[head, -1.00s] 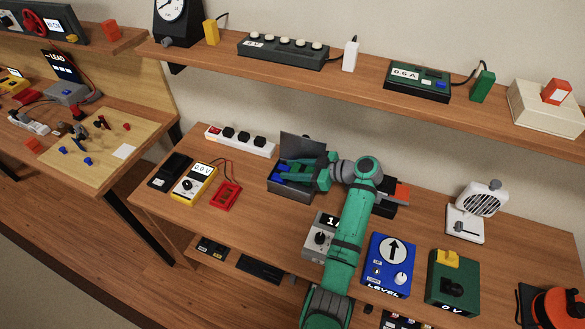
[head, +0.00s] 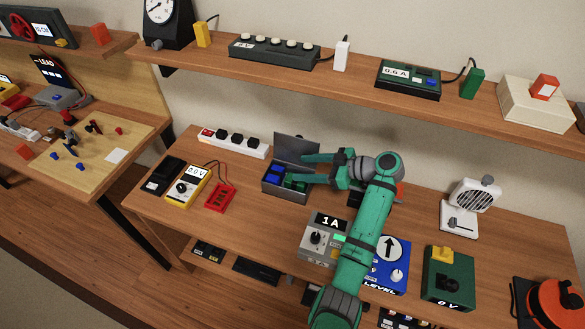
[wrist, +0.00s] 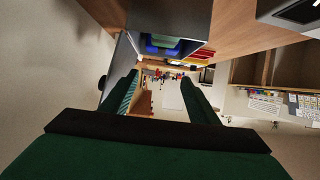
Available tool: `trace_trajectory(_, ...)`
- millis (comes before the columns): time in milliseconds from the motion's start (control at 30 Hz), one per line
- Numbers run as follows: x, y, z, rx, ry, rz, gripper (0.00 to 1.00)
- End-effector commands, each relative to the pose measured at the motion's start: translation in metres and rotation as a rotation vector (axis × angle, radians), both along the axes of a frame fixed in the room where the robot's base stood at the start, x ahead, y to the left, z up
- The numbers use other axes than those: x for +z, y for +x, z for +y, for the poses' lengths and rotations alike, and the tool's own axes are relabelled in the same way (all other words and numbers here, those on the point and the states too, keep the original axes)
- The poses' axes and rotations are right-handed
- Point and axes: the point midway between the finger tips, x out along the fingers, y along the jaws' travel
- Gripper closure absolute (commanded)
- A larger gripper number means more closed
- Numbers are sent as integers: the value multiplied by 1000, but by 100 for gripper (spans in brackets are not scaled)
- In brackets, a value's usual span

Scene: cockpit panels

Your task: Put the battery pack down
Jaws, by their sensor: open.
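A dark grey box (head: 270,193) with its lid raised stands on the workbench. A blue block (head: 275,173) and a green block (head: 294,183) lie inside it. I cannot tell for sure which block is the battery pack. My gripper (head: 298,168) is open, with its green fingers pointing left at the box's right side and partly covering its inside. No object shows between the fingers. In the wrist view the fingers (wrist: 158,90) are apart and empty, and the box with blue (wrist: 160,48) and green contents shows above them.
A power strip (head: 234,143), a yellow meter (head: 186,187) and a red block (head: 219,198) stand left of the box. A grey 1A unit (head: 313,244) is in front, partly behind my arm. A shelf (head: 365,88) runs above. A white fan (head: 475,196) stands right.

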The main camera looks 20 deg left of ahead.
Motion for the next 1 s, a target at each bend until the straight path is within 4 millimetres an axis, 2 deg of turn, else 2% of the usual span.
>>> trace_trajectory(100, 8, 0, -20, -2, 0, -1, 45)
trace_trajectory(300, 16, -1, -39, 1, 0, 0, 45)
trace_trajectory(500, 18, -2, -45, 1, 0, 1, 45)
trace_trajectory(1000, 18, -2, -44, 0, 0, 1, 45)
